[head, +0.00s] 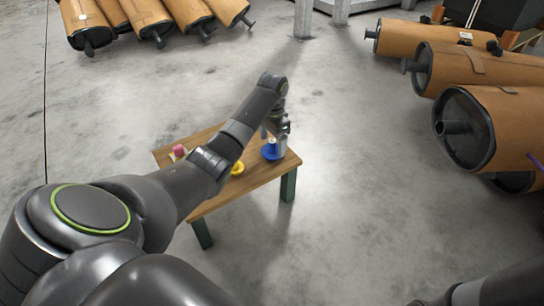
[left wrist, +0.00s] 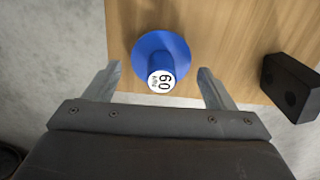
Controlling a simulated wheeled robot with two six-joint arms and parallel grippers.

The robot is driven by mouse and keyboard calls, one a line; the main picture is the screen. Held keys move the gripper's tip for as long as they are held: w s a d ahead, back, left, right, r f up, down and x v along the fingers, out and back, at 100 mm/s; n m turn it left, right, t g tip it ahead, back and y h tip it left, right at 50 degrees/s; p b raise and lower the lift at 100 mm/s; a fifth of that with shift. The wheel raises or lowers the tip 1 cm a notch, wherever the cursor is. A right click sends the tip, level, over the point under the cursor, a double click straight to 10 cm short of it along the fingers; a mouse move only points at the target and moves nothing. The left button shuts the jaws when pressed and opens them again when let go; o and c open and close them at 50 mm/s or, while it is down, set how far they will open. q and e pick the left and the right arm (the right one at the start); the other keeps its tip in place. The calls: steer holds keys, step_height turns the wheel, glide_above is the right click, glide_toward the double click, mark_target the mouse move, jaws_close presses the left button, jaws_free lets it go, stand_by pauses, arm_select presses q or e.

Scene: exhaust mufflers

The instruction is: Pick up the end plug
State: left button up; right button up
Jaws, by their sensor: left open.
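The end plug is blue with a round flange and a stem whose white end is marked "60". It stands on a small wooden table (head: 255,177), near the table's right end. In the head view the plug (head: 270,153) is partly covered by my left gripper (head: 279,140). In the left wrist view the plug (left wrist: 177,47) lies between the two fingers of my left gripper (left wrist: 159,70), with a gap on each side. The gripper is open and empty. My right gripper is out of view.
A black block (left wrist: 292,88) lies right of the plug in the left wrist view. A yellow part (head: 237,168) and a pink part (head: 179,150) are on the table farther left. Brown mufflers (head: 468,70) lie at the right and others (head: 144,14) at the back left. Open concrete floor surrounds the table.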

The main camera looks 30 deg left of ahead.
mark_target(270, 151)
arm_select(q)
steer(key=shift+f+b, duration=1.05)
steer(key=shift+f, duration=0.4)
steer(key=shift+c, duration=0.3)
steer(key=c, duration=0.7)
steer(key=shift+r, duration=0.1)
